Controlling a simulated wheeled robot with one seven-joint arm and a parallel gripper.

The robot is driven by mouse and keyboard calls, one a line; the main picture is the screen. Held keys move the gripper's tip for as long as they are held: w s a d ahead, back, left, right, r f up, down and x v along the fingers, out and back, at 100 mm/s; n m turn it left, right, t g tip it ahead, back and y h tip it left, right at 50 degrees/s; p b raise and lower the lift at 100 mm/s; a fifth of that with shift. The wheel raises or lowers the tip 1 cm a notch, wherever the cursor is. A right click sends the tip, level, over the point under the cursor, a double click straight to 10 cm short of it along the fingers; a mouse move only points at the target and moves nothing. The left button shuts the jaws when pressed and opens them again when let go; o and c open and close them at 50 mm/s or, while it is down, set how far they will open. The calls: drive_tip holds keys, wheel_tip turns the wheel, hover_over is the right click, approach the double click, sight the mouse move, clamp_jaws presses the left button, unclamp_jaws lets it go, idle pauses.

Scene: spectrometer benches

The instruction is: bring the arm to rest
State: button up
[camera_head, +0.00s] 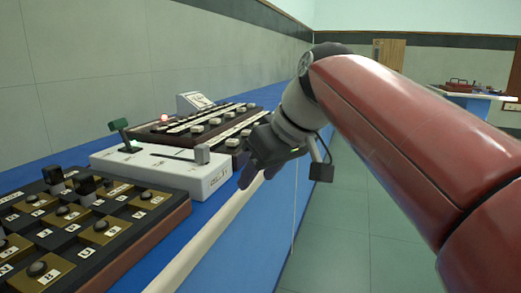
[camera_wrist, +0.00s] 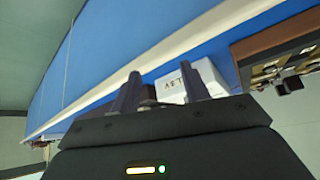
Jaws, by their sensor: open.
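My gripper (camera_head: 248,178) shows in the head view at the end of my red arm, beside the front edge of the blue bench. In the wrist view my gripper (camera_wrist: 160,88) has its two dark fingers apart, with nothing held between them. A white box (camera_wrist: 190,77) with lettering lies beyond the fingers in that view. In the head view this white box (camera_head: 170,170) sits on the bench to the left of my gripper, with a green lever on its left end and a grey knob on its right.
A dark panel with several pale knobs (camera_head: 195,128) and a red lamp (camera_head: 164,118) stands behind the white box. Open floor (camera_head: 350,230) lies right of the bench. Another bench (camera_head: 470,97) stands far right.

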drive_tip(key=s+d+f+m+h, duration=0.1)
drive_tip(key=s+d+f+m, duration=0.2)
drive_tip(key=s+d+f, duration=0.2)
drive_tip(key=s+d+f+m+h, duration=0.2)
drive_tip(key=s+d+f, duration=0.3)
drive_tip(key=f, duration=0.5)
drive_tip(key=s+d+f+m+h, duration=0.2)
drive_tip(key=s+d+f+m, duration=0.1)
drive_tip(key=s+d+f, duration=0.3)
wheel_tip(320, 180, down, 2)
drive_tip(key=shift+f+m+t, duration=0.2)
drive_tip(key=shift+m+t, duration=0.2)
drive_tip(key=shift+d, duration=0.1)
idle(1.0)
